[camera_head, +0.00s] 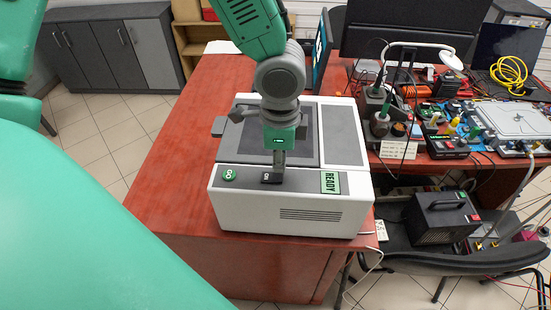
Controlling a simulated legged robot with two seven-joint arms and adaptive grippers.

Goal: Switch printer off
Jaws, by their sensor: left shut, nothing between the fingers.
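The printer (290,215) is a white box with a dark top panel, standing on the reddish wooden desk. Its front top edge has a green round button marked GO (229,174), a black switch (271,178) and a green display reading READY (330,182). My left gripper (278,172) points down from above, shut, with its fingertips at or just above the black switch; I cannot tell whether they touch it. The gripper hides part of the dark top panel. My right gripper is not in view.
A bench (500,178) on the right is crowded with electronics, cables and a yellow cable coil (510,73). A black chair (400,250) holding a dark device (440,217) stands at the lower right. The desk left of the printer (180,150) is clear. Grey cabinets (110,50) stand behind.

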